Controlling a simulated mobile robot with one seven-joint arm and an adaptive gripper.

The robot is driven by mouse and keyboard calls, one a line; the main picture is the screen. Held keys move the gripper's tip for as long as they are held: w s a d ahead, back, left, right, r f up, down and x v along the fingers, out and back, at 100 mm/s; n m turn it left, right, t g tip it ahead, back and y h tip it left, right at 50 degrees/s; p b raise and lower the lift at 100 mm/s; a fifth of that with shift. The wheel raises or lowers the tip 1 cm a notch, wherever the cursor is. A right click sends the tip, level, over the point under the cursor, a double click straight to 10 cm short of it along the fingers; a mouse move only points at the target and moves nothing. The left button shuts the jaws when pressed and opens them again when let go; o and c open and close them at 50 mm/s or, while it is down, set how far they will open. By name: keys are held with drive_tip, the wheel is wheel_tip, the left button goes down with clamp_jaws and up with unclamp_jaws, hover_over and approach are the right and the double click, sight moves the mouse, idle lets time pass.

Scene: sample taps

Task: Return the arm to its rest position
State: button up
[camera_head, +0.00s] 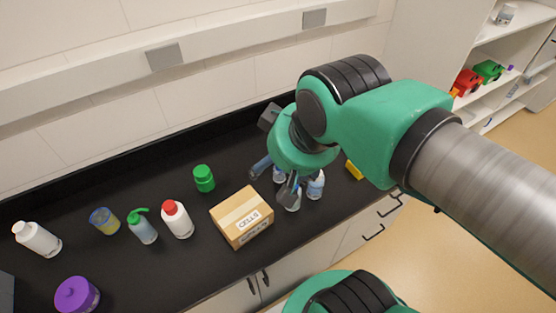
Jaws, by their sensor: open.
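My arm reaches in from the right with green and black joints and a grey link. My gripper (274,177) points down over the right part of the black counter (190,262). It is open. Several small clear bottles with bluish contents stand right at the gripper, such as one bottle (316,186) just right of the fingers. The fingers partly hide the other bottles, and I cannot tell whether they touch them.
A cardboard box (241,215) stands left of the gripper. Further left are a green-lidded jar (204,178), a red-capped bottle (177,219), a green pump bottle (142,228), a white bottle (37,238) and a purple-lidded jar (77,295). A shelf (515,25) stands at the right.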

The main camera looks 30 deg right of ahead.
wheel_tip(320, 180, down, 5)
drive_tip(key=b, duration=0.5)
drive_tip(key=shift+r, duration=0.1)
